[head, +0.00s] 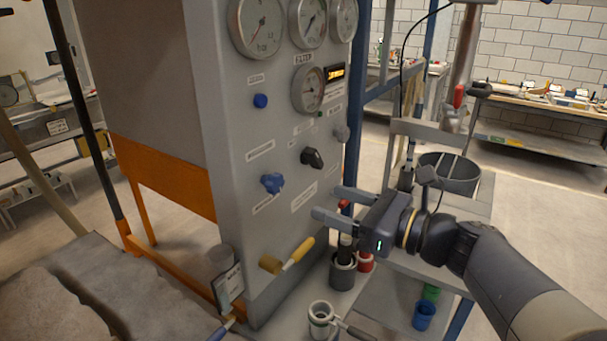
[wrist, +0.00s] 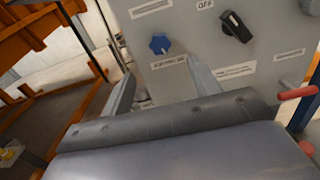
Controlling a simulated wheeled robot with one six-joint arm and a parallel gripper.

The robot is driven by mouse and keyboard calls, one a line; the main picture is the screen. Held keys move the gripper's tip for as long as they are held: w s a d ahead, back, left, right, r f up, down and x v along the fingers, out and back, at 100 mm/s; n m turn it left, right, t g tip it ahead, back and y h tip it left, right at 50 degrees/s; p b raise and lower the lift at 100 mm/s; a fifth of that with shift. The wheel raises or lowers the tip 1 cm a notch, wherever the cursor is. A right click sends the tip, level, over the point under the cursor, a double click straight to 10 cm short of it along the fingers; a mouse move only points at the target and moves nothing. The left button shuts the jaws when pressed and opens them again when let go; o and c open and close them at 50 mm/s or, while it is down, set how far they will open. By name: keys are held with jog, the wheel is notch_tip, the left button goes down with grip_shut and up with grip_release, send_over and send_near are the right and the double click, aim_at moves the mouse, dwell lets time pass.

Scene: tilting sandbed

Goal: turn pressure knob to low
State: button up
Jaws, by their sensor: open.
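The grey control panel (head: 235,200) carries several knobs; its small labels are too blurred to tell which is the pressure knob. A black pointer knob (head: 312,158) sits right of centre and also shows at the top of the wrist view (wrist: 235,26), turned at a slant. A blue lobed knob (head: 272,183) is lower left of it, also in the wrist view (wrist: 160,43). A small blue knob (head: 260,101) and a grey knob (head: 341,132) are higher. My gripper (head: 327,202) is open and empty, below and right of the black knob, touching neither knob.
Several gauges (head: 309,88) line the panel's upper part. A red-tipped lever (wrist: 297,93) juts out at the right in the wrist view. Orange framing (head: 165,180) is left.

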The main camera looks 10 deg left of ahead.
aim_at(279, 184)
jog(key=p+x, duration=0.2)
jog(key=x, duration=0.8)
jog(key=shift+w+a+r, duration=0.1)
jog(key=shift+w+a, duration=0.05)
jog(key=shift+a, duration=0.2)
jog(key=c, duration=1)
jog(key=shift+b, duration=0.45)
